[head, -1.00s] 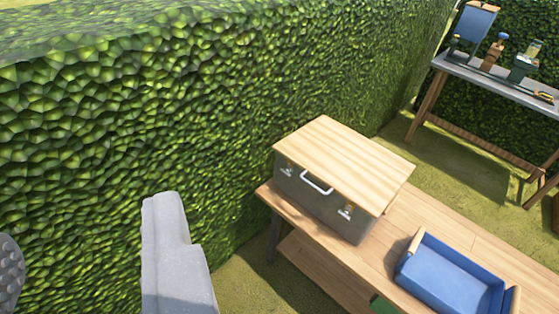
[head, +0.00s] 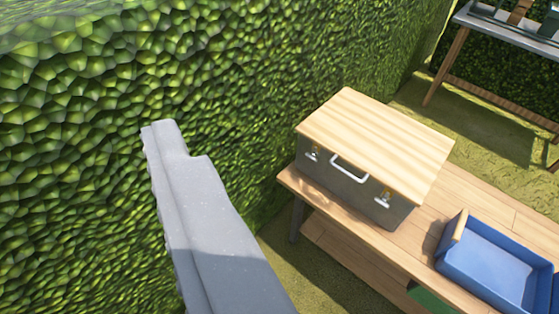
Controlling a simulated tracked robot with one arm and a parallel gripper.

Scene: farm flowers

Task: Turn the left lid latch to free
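A grey box (head: 352,185) with a pale wooden lid (head: 376,140) stands shut at the near left end of a wooden bench. The left lid latch (head: 312,156) is a small metal piece on the front, left of the white handle (head: 349,169). Its exact turn is too small to tell. The right latch (head: 384,200) is on the other side of the handle. One grey finger of my gripper (head: 185,165) shows left of the box, well apart from it. Its ridged inner side faces left with nothing against it. The other finger is out of view.
A tall green hedge (head: 90,110) runs behind and left of the bench (head: 480,195). A blue tray (head: 495,270) stands on the bench right of the box. A second table (head: 530,40) is at the upper right, with grass between.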

